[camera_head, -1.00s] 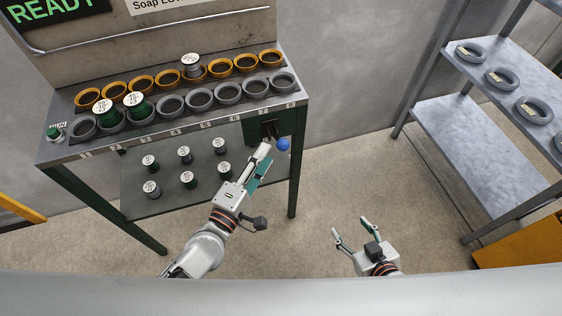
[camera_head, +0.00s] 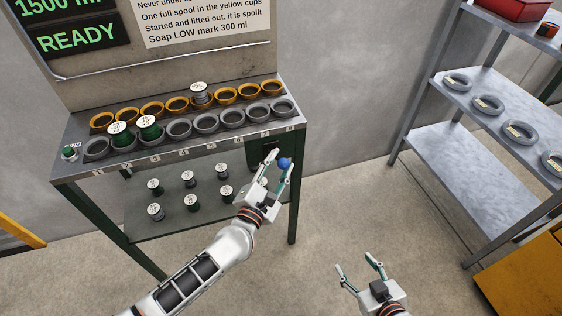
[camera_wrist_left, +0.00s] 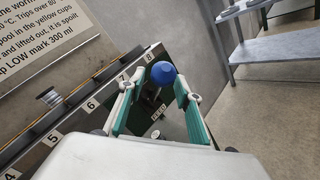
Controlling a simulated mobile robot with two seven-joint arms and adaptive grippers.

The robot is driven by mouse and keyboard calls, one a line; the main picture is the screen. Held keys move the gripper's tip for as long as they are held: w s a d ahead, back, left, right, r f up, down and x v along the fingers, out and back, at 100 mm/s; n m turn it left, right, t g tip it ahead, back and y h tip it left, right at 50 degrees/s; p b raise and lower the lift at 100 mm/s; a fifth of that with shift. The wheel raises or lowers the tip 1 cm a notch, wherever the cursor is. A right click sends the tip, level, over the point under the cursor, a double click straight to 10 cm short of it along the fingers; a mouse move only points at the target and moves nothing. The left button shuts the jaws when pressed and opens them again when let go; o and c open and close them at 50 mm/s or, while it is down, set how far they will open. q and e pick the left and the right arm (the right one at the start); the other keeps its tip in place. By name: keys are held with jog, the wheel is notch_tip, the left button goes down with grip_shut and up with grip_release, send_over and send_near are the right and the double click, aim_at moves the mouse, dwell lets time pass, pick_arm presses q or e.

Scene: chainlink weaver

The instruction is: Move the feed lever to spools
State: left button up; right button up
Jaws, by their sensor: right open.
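The feed lever's round blue knob (camera_head: 285,163) stands at the right front of the green-framed bench, on a dark panel. In the left wrist view the knob (camera_wrist_left: 163,73) shows between and slightly beyond the fingertips, with a small label plate below it. My left gripper (camera_head: 282,161) is open, one finger on each side of the knob. There is a visible gap to at least the right finger; contact is not clear. My right gripper (camera_head: 354,262) is open and empty over the floor, well away from the bench.
The bench top has a row of yellow cups (camera_head: 151,109) behind grey cups (camera_head: 179,129); two green spools and one grey spool stand in cups. Several spools (camera_head: 190,179) stand on the lower shelf (camera_head: 177,226). A metal rack (camera_head: 450,160) with grey rings stands right. Floor between is clear.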

pick_arm(q)
jog(key=shift+w+d, duration=0.2)
jog(key=shift+w, duration=0.35)
pick_arm(e)
jog(key=shift+s+a, duration=0.1)
jog(key=shift+a, duration=0.15)
pick_arm(q)
grip_shut()
